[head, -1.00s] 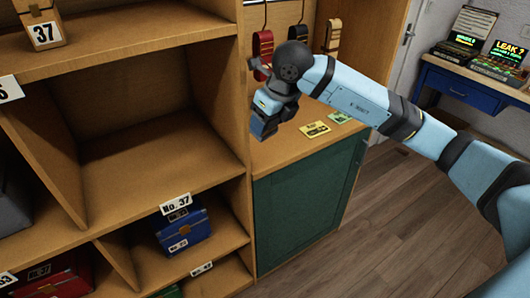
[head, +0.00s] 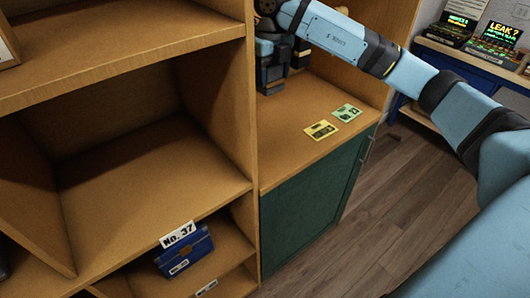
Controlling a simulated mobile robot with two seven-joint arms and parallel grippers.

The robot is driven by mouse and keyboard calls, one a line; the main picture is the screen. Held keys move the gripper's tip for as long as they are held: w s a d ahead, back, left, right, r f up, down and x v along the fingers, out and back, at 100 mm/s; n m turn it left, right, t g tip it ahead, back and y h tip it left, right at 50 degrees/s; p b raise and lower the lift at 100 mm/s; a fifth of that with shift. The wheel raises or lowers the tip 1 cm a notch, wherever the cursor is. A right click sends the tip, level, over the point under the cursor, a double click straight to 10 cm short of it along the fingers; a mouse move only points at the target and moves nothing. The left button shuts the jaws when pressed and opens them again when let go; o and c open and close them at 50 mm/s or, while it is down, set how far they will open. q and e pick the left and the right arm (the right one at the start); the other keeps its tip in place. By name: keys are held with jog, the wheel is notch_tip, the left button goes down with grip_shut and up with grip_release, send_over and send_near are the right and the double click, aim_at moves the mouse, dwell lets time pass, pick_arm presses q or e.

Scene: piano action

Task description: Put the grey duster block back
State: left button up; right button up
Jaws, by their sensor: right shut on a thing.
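My right gripper (head: 270,80) is in the alcove above the counter, beside the upright panel of the shelving. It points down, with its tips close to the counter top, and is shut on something. That thing is hard to tell from the dark fingers, so I cannot say for sure that it is the grey duster block. No other grey block shows clearly. My left gripper is out of view.
The wooden counter (head: 285,135) carries a yellow card (head: 321,130) and a green card (head: 347,112). A green cabinet door (head: 315,205) is below. Left are open shelves with a blue box (head: 184,252) labelled No. 37. A blue desk (head: 450,75) stands at the back right.

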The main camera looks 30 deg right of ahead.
jog(key=f, duration=0.7)
jog(key=f+p, duration=0.1)
jog(key=f, duration=0.6)
jog(key=f+p, duration=0.1)
jog(key=f, duration=0.6)
jog(key=shift+s, duration=0.3)
notch_tip(320, 180, down, 5)
jog(key=shift+f+p, duration=0.1)
jog(key=shift+p, duration=0.35)
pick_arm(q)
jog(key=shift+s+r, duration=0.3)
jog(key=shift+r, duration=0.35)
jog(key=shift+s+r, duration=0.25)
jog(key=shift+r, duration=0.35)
pick_arm(e)
jog(key=shift+c, duration=0.4)
jog(key=o, duration=1.1)
jog(key=shift+o, duration=0.2)
pick_arm(q)
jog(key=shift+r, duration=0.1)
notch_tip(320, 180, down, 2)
jog(key=shift+b, duration=0.95)
pick_arm(e)
notch_tip(320, 180, up, 12)
